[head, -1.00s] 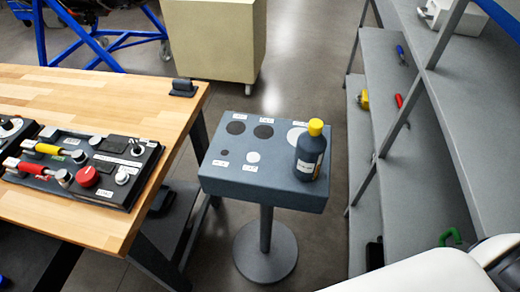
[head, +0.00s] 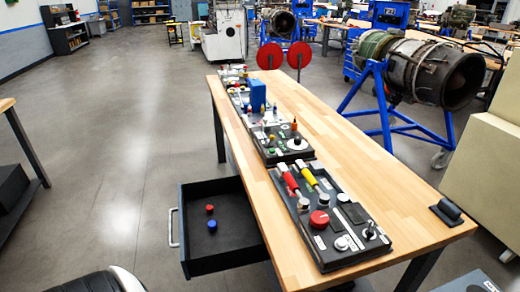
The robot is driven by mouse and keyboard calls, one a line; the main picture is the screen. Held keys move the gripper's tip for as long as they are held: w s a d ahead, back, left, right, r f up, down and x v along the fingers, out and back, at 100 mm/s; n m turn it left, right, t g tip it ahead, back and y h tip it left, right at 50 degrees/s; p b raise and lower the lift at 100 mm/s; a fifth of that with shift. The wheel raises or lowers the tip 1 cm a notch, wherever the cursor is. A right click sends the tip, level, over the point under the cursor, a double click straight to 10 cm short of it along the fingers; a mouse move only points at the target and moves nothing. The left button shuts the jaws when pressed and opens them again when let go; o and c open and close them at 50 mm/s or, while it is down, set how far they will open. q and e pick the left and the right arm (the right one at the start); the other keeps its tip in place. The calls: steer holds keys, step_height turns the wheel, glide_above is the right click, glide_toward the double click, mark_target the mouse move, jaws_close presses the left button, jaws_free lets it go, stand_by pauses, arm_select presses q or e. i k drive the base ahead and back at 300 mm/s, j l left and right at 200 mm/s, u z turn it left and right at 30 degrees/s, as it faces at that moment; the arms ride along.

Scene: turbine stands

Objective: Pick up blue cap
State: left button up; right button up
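A small round blue cap (head: 212,226) lies in the open dark drawer (head: 232,246) under the wooden workbench. A similar red cap (head: 210,209) lies just behind it in the drawer. The drawer is pulled out to the left, and its light handle (head: 173,228) faces left. Part of my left arm shows at the bottom left edge, in front of the drawer. Neither of my grippers is in view.
The wooden workbench (head: 330,128) bears a row of dark panels with tools and knobs (head: 325,215). A blue box (head: 258,93) stands farther along. Open floor (head: 110,150) lies left of the drawer. A turbine (head: 425,70) on a blue stand is behind the bench.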

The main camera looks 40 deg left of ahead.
mark_target(212, 225)
steer(key=u, duration=1.85)
